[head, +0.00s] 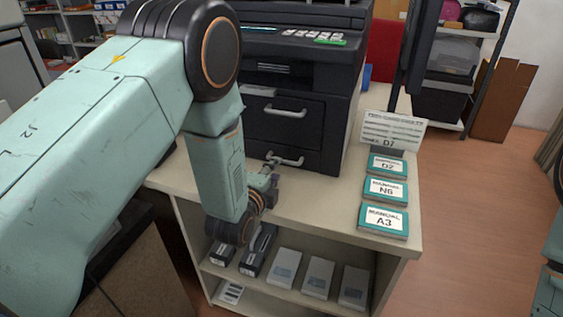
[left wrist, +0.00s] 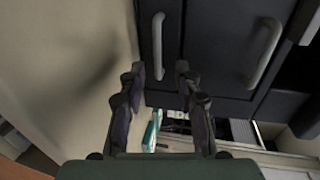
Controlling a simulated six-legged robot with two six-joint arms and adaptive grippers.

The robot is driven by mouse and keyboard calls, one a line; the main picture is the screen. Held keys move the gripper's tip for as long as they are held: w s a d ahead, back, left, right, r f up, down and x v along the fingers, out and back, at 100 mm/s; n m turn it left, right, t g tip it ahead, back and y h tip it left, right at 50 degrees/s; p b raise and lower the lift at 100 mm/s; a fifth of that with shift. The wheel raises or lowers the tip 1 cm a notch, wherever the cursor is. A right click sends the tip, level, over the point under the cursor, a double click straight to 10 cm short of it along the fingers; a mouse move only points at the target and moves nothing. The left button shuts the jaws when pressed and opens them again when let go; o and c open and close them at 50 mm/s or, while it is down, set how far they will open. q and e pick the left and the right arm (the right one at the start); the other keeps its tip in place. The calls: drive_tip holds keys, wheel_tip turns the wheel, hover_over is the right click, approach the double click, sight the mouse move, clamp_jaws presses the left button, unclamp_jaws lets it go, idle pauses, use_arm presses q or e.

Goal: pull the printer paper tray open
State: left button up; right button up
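The black printer (head: 305,70) stands on the counter. Its front has an upper drawer with a grey bar handle (head: 286,111) and a lower drawer with a similar handle (head: 287,160). Both drawers look shut. My left gripper (head: 273,172) is at the lower handle, partly hidden by its own wrist. In the left wrist view, my left gripper (left wrist: 161,71) is open and empty. The lower handle (left wrist: 158,45) lies just beyond and between its fingertips, not visibly gripped. The upper handle (left wrist: 264,52) is to the right there. My right gripper is out of view.
Teal manuals (head: 385,190) lie on the counter's right side, before a sign (head: 392,131) marked D7. Several boxes (head: 318,277) stand on the shelf (head: 262,284) below. The counter top (head: 318,207) before the printer is clear. Wooden floor is free at right.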

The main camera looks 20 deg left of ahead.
use_arm(q)
drive_tip(key=x, duration=0.3)
drive_tip(key=b+x, duration=0.1)
drive_tip(key=x, duration=0.1)
drive_tip(key=shift+w+a+f, duration=0.15)
drive_tip(key=shift+a+f, duration=0.05)
drive_tip(key=shift+f, duration=0.2)
drive_tip(key=shift+w+d+r, duration=0.15)
drive_tip(key=shift+w+r, duration=0.05)
drive_tip(key=shift+r, duration=0.05)
drive_tip(key=shift+w+f, duration=0.2)
drive_tip(key=shift+c, duration=0.5)
drive_tip(key=shift+s+r, duration=0.15)
drive_tip(key=c, duration=0.5)
clamp_jaws()
